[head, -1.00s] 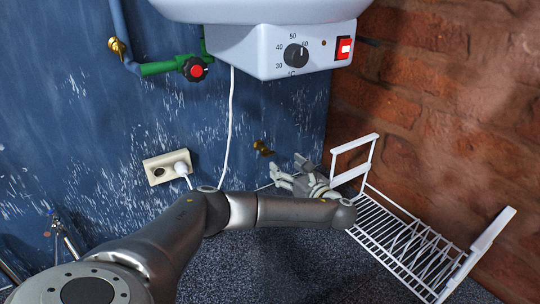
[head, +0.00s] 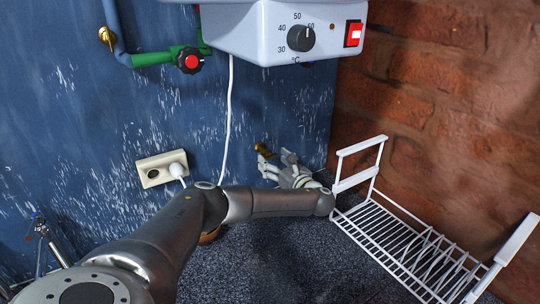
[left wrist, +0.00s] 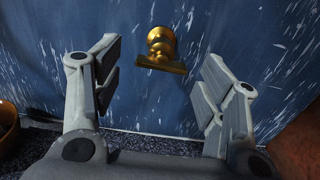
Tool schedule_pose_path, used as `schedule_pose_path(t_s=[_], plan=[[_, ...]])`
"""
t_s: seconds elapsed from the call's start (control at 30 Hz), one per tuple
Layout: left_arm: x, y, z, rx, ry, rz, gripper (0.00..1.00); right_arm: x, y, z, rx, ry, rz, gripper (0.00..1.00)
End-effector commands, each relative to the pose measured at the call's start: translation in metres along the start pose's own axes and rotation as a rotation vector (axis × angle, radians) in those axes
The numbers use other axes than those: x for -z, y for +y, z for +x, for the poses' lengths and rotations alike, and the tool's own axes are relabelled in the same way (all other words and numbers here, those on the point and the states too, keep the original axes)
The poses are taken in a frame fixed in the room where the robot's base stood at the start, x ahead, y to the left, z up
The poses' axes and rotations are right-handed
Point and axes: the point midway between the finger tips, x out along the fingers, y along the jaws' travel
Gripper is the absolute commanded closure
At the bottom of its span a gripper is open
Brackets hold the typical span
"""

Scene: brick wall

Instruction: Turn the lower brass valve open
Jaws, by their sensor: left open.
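The lower brass valve (head: 262,148) sits on the blue wall, low and left of the brick corner. In the left wrist view the brass valve (left wrist: 162,40) shows a round body with a flat handle lying nearly level, tilted slightly down to the right. My left gripper (head: 275,162) is open just below and in front of it. In the left wrist view its two fingers stand wide apart, left and right of the handle, and none touches it visibly. Nothing is between them but the valve beyond. My right gripper is not in view.
A white wire rack (head: 400,240) stands right of my gripper. A white heater (head: 290,35) hangs above, with a red-knobbed green valve (head: 190,60) and a brass fitting (head: 106,37) at left. A socket (head: 160,169) with a white cable is left. A brown pot (left wrist: 8,128) is at the lower left.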

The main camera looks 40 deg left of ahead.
Motion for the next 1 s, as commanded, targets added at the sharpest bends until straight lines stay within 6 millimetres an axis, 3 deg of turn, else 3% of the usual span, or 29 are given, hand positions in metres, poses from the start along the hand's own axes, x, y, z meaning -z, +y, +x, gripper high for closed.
schedule_pose_path(t_s=[0.2, 0.57, 0.9, 1.0], plan=[[0.000, 0.000, 0.025, 0.000, 0.000, 0.001, 0.34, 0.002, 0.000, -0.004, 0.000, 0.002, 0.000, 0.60], [0.001, 0.000, 0.030, 0.001, 0.001, 0.000, 0.34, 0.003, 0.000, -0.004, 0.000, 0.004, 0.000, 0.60], [0.000, 0.000, 0.029, 0.001, 0.000, 0.000, 0.78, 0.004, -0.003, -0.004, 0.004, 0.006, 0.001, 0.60], [0.000, 0.000, 0.029, 0.001, 0.000, 0.000, 0.80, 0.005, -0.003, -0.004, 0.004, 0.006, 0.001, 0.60]])
